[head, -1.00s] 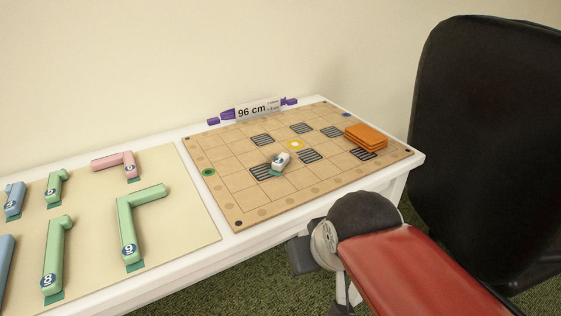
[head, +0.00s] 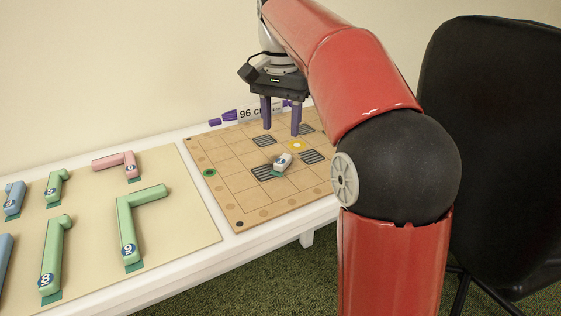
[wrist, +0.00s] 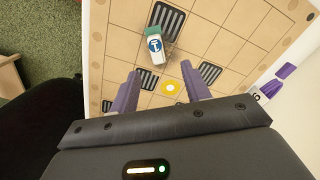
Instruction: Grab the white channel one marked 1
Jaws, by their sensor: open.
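The white channel piece (head: 283,161) lies on the wooden grid board (head: 223,163), beside a striped square. In the wrist view the white piece (wrist: 159,55) shows a blue round mark with a white sign that looks like a 1, and a teal end. My gripper (head: 281,132) is open and empty above the board, behind the white piece in the head view. In the wrist view its two purple fingers (wrist: 158,82) point toward the board, with the white piece lying beyond their tips.
A beige board (head: 185,225) at the left holds several green, blue and pink pieces. A purple-ended 96 cm marker (head: 229,115) lies along the wall side. A black chair (head: 500,140) stands at the right. My arm hides the board's right part.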

